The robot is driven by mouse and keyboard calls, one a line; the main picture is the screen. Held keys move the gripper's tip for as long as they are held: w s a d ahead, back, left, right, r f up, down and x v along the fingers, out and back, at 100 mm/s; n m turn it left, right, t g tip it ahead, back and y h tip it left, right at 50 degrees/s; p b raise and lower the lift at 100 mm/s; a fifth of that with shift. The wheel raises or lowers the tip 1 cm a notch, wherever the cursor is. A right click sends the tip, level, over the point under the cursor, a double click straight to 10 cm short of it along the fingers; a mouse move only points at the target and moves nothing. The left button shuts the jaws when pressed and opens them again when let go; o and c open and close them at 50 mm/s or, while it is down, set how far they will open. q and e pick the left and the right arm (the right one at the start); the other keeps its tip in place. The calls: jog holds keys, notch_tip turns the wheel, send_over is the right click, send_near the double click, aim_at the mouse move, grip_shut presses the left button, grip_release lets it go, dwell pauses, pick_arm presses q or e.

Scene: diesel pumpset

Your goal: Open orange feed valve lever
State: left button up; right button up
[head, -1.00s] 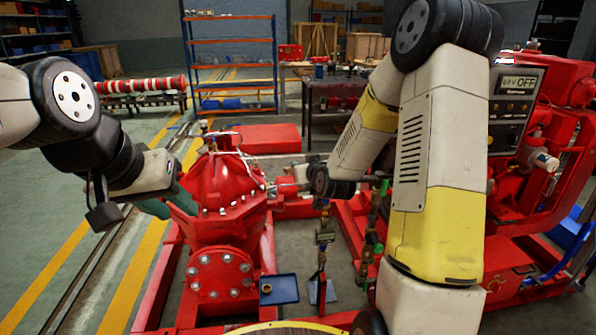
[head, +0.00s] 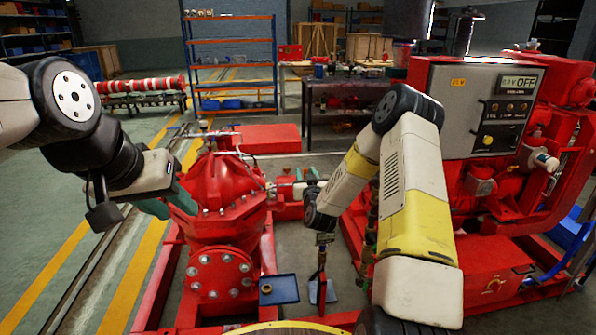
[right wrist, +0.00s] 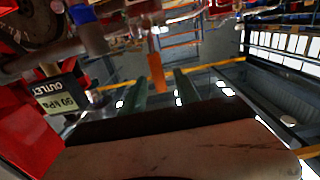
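The orange lever (right wrist: 156,68) shows in the right wrist view, below a pipe fitting at the top. I cannot make it out for sure in the head view. My right gripper (right wrist: 160,86) has its two dark green fingers apart, one on each side of the lever's free end in the picture. I cannot tell whether the lever is as near as the fingertips. In the head view my right gripper (head: 300,189) is mostly hidden by its wrist, beside the red pump. My left gripper (head: 167,205) is open and empty at the left of the red pump housing (head: 222,190).
An outlet gauge label (right wrist: 54,100) and pipework crowd the left of the right wrist view. The control panel (head: 495,110) and red engine (head: 510,195) stand at the right. A blue tray (head: 279,289) lies at the front. The floor at the left is clear.

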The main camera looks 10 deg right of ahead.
jog(key=shift+w, duration=0.55)
jog(key=shift+c, duration=0.5)
grip_shut()
dwell(0.5)
